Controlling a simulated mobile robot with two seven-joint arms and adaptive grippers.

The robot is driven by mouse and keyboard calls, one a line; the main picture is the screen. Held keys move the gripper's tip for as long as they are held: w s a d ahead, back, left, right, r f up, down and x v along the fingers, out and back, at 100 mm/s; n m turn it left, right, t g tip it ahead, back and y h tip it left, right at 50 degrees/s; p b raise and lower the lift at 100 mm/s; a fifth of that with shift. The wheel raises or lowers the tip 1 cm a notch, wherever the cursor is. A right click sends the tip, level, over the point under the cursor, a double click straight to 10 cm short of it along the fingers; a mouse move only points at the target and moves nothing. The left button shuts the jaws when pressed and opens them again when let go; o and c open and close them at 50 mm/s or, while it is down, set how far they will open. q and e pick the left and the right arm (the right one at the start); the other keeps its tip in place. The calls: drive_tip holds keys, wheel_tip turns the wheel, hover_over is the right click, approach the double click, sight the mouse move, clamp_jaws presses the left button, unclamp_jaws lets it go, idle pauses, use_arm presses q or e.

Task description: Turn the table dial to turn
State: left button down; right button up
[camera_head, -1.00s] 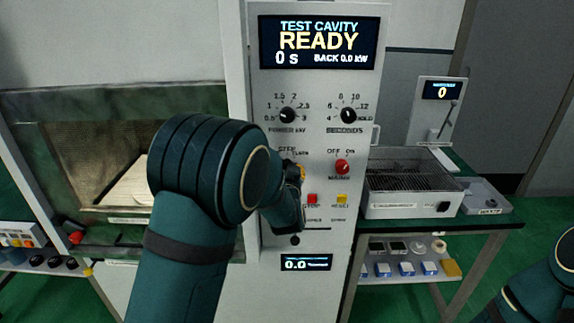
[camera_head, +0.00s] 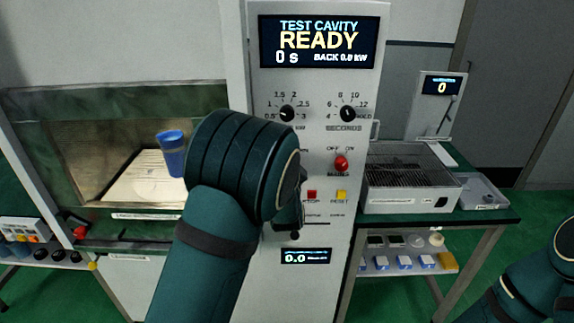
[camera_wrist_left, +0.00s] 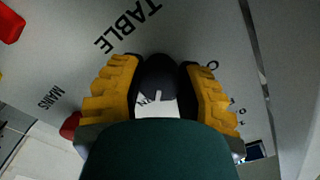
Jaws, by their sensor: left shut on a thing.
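The table dial (camera_wrist_left: 160,72) is a black round knob with a pale pointer mark, seen in the left wrist view below the printed word TABLE on the grey panel. My left gripper (camera_wrist_left: 160,86) has its yellow ribbed fingers on both sides of the knob and is shut on it. The lower part of the knob's scale is hidden by my gripper. In the head view my left arm covers the dial and the gripper's fingers. My right gripper is out of view; only part of my right arm shows at the lower right.
The panel's red mains knob (camera_head: 341,163), red stop button (camera_head: 311,195) and yellow reset button (camera_head: 341,196) lie close right of my left arm. The display (camera_head: 318,42) reads READY. A blue cup (camera_head: 172,154) stands in the cavity at left. A wire-topped box (camera_head: 408,201) sits right.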

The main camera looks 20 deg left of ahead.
use_arm(q)
drive_tip(key=c, duration=0.5)
unclamp_jaws()
drive_tip(key=v, duration=1.2)
drive_tip(key=s+f+n+g+h, duration=0.1)
drive_tip(key=s+f+g+h, duration=0.2)
drive_tip(key=f, duration=0.7)
drive_tip(key=s+f+n+g+h, duration=0.1)
drive_tip(key=s+f+n+g, duration=0.2)
drive_tip(key=f, duration=0.7)
drive_tip(key=s+d+f+n+g+h, duration=0.2)
drive_tip(key=s+d+f+g, duration=0.1)
drive_tip(key=s, duration=0.5)
drive_tip(key=s+d+f+n+g+h, duration=0.1)
drive_tip(key=s+d+f+g+h, duration=0.1)
drive_tip(key=s+f+g, duration=0.4)
wheel_tip(320, 180, down, 2)
drive_tip(key=s+d, duration=0.1)
drive_tip(key=s, duration=0.1)
drive_tip(key=shift+s+d+n+g+h, duration=0.3)
drive_tip(key=shift+s+n+h, duration=0.05)
drive_tip(key=shift+n+h, duration=0.05)
